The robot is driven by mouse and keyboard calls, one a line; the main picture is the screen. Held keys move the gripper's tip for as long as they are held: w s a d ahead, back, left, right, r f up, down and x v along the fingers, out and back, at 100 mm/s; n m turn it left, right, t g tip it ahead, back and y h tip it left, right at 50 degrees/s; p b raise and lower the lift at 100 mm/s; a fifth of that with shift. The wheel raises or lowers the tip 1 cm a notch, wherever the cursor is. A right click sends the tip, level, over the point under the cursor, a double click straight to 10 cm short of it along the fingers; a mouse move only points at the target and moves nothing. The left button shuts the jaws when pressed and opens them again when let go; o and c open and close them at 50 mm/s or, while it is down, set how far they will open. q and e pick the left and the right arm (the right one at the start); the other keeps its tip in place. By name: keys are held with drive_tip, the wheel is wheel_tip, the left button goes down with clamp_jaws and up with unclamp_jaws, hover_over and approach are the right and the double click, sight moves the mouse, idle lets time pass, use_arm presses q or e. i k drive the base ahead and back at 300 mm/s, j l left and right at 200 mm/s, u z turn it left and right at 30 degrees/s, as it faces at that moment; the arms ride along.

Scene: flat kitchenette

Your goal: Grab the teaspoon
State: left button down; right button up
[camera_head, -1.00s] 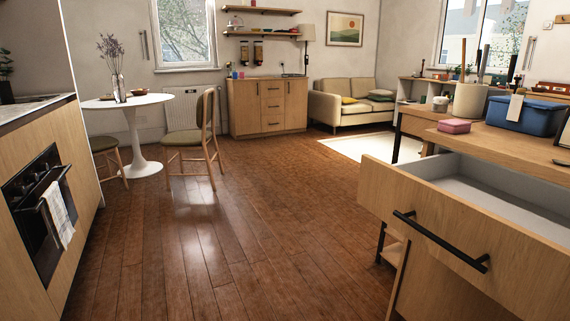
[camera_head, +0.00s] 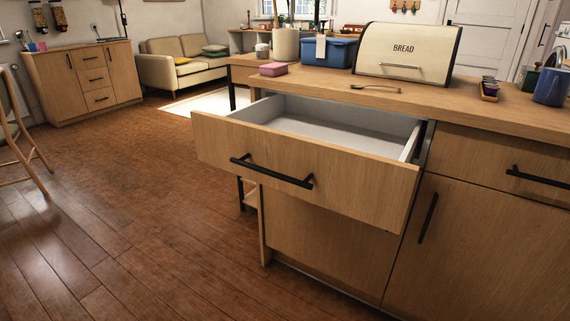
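A small dark spoon (camera_head: 375,88), which looks like the teaspoon, lies on the wooden countertop (camera_head: 460,97) in front of the cream bread box. Neither of my grippers shows in the head view.
An open drawer (camera_head: 300,155) juts out below the counter; its visible inside looks empty. The bread box (camera_head: 408,53), a blue bin (camera_head: 338,52), a pink sponge-like block (camera_head: 273,69) and a blue mug (camera_head: 550,86) stand on the counter. The wooden floor (camera_head: 130,200) at left is clear.

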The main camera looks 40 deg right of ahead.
sight(354, 87)
drive_tip(key=z, duration=1.6)
drive_tip(key=i+j, duration=0.15)
drive_tip(key=j, duration=0.2)
drive_tip(key=i+j+z, duration=0.1)
drive_tip(key=j, duration=0.3)
drive_tip(key=i, duration=0.1)
